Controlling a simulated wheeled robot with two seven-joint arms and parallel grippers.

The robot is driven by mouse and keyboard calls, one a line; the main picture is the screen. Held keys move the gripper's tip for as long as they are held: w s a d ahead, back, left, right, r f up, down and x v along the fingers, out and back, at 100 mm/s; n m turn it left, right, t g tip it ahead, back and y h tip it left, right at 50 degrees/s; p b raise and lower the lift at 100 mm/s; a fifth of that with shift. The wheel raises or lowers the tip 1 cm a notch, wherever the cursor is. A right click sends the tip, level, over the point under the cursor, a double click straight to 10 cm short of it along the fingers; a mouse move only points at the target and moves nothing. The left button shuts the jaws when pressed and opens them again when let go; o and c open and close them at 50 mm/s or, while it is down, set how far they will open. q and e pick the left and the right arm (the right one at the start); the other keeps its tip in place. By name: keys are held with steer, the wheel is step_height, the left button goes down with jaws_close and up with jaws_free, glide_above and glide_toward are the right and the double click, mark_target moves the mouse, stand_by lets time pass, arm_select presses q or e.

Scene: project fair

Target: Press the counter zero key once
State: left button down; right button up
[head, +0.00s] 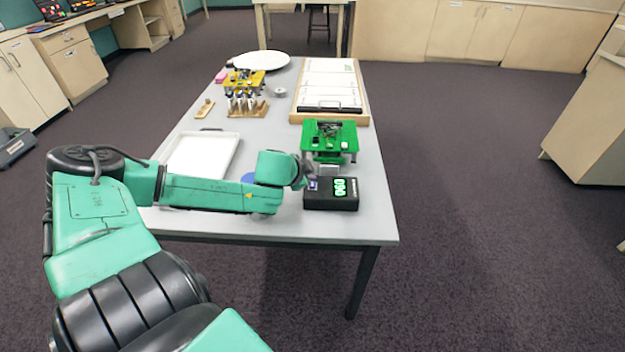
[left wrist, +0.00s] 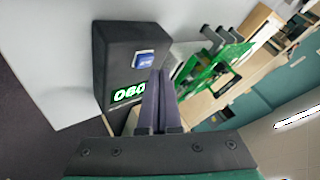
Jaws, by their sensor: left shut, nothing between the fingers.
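The counter (head: 345,196) is a black box with lit green digits near the front right of the grey table (head: 375,228). It also shows in the left wrist view (left wrist: 112,75), where the digits look like 060. Its blue zero key (left wrist: 143,60) is on the box's top face, and the key also shows in the head view (head: 313,184). My left gripper (head: 306,180) is shut and empty at the counter's left side. In the left wrist view its fingertips (left wrist: 158,74) appear just beside the key; I cannot tell whether they touch. My right gripper is out of view.
A green stand (head: 330,137) is just behind the counter. A white tray (head: 203,156) lies left, partly behind my arm. A wood-framed board (head: 330,85), a yellow stand (head: 243,80) and a white plate (head: 261,61) are farther back.

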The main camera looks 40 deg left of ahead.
arm_select(q)
steer(key=shift+f, duration=0.15)
steer(key=shift+f+b, duration=0.3)
steer(key=shift+f, duration=0.35)
stand_by(0.7)
steer(key=shift+r+p, duration=0.75)
steer(key=shift+p, duration=0.05)
step_height(320, 180, up, 5)
steer(key=p, duration=0.6)
steer(key=shift+r, duration=0.15)
steer(key=shift+f, duration=0.2)
stand_by(0.4)
